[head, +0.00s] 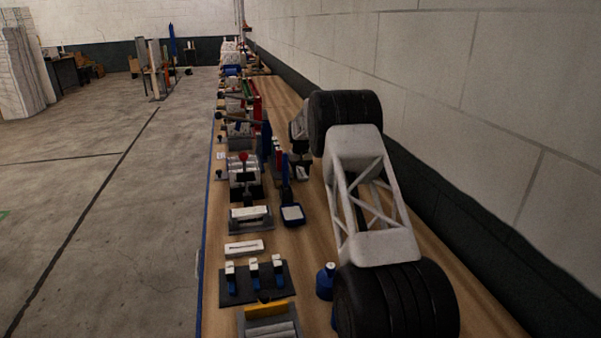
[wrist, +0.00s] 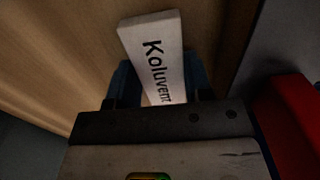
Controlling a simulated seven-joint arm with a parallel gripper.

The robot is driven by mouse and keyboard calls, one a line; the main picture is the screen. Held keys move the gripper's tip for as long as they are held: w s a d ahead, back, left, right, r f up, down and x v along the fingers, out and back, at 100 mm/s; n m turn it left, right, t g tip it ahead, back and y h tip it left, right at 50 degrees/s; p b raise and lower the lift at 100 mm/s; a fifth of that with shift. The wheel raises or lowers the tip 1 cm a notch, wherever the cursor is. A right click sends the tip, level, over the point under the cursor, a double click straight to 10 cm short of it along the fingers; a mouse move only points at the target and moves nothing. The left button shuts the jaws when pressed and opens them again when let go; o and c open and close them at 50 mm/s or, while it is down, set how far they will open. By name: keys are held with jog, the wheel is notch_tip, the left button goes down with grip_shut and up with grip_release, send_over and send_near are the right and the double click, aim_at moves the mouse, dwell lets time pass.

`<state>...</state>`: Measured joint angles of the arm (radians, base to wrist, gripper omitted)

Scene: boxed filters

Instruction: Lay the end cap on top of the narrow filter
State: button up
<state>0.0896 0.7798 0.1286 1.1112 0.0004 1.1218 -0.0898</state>
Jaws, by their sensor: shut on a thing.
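In the wrist view, a long white boxed piece printed "Koluvent" (wrist: 152,45) stands out between the two blue fingers of my gripper (wrist: 160,85). The fingers lie close along both its sides, shut on it. Its lower end is hidden behind the dark gripper body. A brown wood-grain surface lies beyond it. I cannot tell from the print whether this piece is the end cap or a filter. No other piece that I can name as the end cap or the narrow filter shows clearly. I cannot pick out my gripper in the head view.
In the head view, a long wooden bench (head: 452,285) runs along a white block wall (head: 430,50). A white bar (head: 244,248) and a dark stand with several blue-and-white pieces (head: 255,291) lie near its left edge. A red part (wrist: 285,120) shows in the wrist view.

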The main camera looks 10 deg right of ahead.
aim_at(300, 173)
jog(key=shift+f, duration=0.1)
jog(key=o, duration=0.9)
notch_tip(300, 173, up, 12)
dwell(0.6)
jog(key=shift+r, duration=0.2)
dwell(0.5)
